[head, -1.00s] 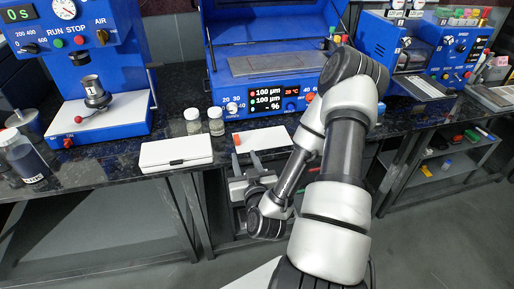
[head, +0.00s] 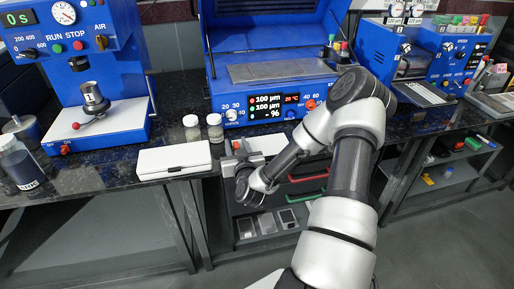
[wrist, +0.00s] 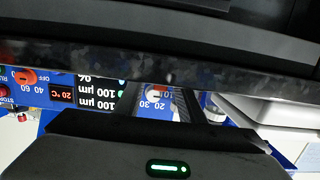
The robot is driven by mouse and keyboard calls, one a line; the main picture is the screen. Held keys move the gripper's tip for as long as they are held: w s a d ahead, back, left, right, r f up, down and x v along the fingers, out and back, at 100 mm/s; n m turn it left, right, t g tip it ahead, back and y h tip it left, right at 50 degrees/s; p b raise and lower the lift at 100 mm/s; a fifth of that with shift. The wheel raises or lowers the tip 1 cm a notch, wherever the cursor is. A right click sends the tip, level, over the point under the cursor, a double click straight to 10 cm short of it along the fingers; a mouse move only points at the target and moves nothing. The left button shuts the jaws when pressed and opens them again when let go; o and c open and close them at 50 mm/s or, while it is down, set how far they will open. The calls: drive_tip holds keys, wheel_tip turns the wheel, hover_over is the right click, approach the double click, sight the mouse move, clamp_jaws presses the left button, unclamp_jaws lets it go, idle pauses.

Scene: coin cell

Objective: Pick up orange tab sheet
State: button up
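The orange tab sheet is a white sheet (head: 270,140) on the dark bench top, in front of the blue machine with the 100 µm display. A small orange-red patch, apparently its tab, shows at its left end (head: 236,144) in the head view. My gripper (head: 239,156) is at the bench's front edge, by the left end of the sheet. In the wrist view, two dark fingers (wrist: 158,105) stand apart with the display panel visible between them. My gripper appears open and empty. My arm hides part of the sheet's right side.
A white case (head: 175,160) lies left of the sheet. Two small jars (head: 203,128) stand just behind, close to the blue machine (head: 275,100). A shelf below the bench holds trays with red and green handles (head: 308,178). The bench edge is close to my gripper.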

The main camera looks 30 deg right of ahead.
clamp_jaws()
